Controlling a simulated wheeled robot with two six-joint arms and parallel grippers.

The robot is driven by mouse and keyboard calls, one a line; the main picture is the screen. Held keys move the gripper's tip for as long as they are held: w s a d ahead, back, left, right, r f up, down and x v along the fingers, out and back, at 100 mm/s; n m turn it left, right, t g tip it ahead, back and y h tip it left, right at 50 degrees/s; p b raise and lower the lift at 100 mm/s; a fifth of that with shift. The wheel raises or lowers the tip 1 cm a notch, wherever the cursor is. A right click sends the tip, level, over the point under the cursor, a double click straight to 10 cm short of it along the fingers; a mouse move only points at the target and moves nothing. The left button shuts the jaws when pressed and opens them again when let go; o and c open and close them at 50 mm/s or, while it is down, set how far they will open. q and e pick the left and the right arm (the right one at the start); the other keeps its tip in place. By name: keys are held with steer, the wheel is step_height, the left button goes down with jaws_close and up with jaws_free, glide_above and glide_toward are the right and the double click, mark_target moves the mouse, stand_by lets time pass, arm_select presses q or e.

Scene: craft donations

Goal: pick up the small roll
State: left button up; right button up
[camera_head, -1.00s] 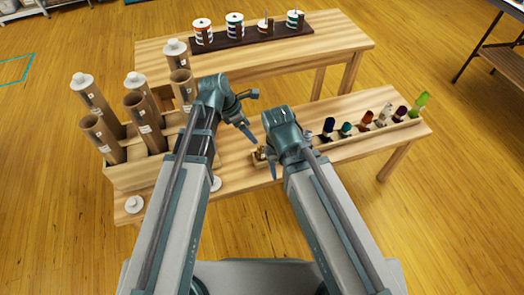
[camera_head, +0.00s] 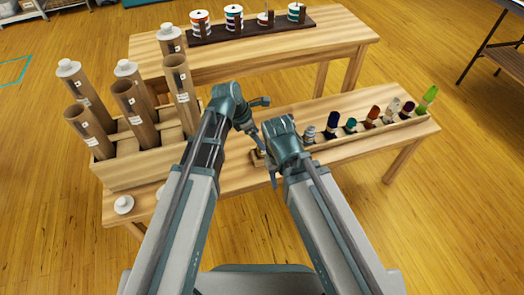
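No single thing is clearly the small roll. Several coloured small rolls or brush-like pieces, such as a dark blue one (camera_head: 333,122) and a green one (camera_head: 427,99), stand in a long wooden rack (camera_head: 350,141) on the near table. A grey ribbed piece (camera_head: 309,134) is at its left end, beside my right gripper. My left gripper (camera_head: 258,117) is above the table with its fingers apart, nothing visible between them. My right gripper (camera_head: 269,168) points down at the rack's left end. Its arm hides much of it, so its opening is unclear.
Tall cardboard tubes (camera_head: 134,112), some with white caps, stand in a wooden box (camera_head: 135,172) at left. A loose white cap (camera_head: 123,204) lies at the near edge. Striped spools (camera_head: 234,18) stand on a dark tray (camera_head: 253,31) on the back table (camera_head: 340,42).

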arm_select(q)
steer(key=b+x, duration=0.4)
steer(key=x, duration=0.1)
steer(key=shift+a, duration=0.2)
jaws_close()
